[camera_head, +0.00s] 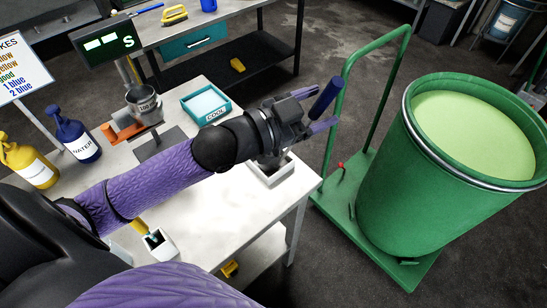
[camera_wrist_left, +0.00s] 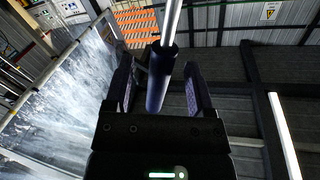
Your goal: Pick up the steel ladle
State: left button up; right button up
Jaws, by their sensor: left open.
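The ladle's dark blue handle (camera_head: 325,98) stands tilted at my left gripper (camera_head: 313,108), beyond the table's right corner. In the left wrist view the blue handle (camera_wrist_left: 158,80) lies between the two spread fingers of the left gripper (camera_wrist_left: 160,85), with a gap visible on the right side. A bright steel shaft (camera_wrist_left: 172,22) runs on from the handle to the top edge. The ladle's bowl is not seen; in the head view its lower part is hidden behind the gripper. My right gripper is out of view.
A grey square holder (camera_head: 270,172) sits at the table corner under my left wrist. A green drum (camera_head: 385,200) of pale green liquid stands on a green cart (camera_head: 335,205) to the right. Bottles, a scale cup (camera_head: 143,105) and a teal tray (camera_head: 187,108) are on the table.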

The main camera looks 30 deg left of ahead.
pick_arm(q)
jog(key=x, duration=0.2)
jog(key=shift+w+d, duration=0.15)
jog(key=shift+w, duration=0.1)
grip_shut()
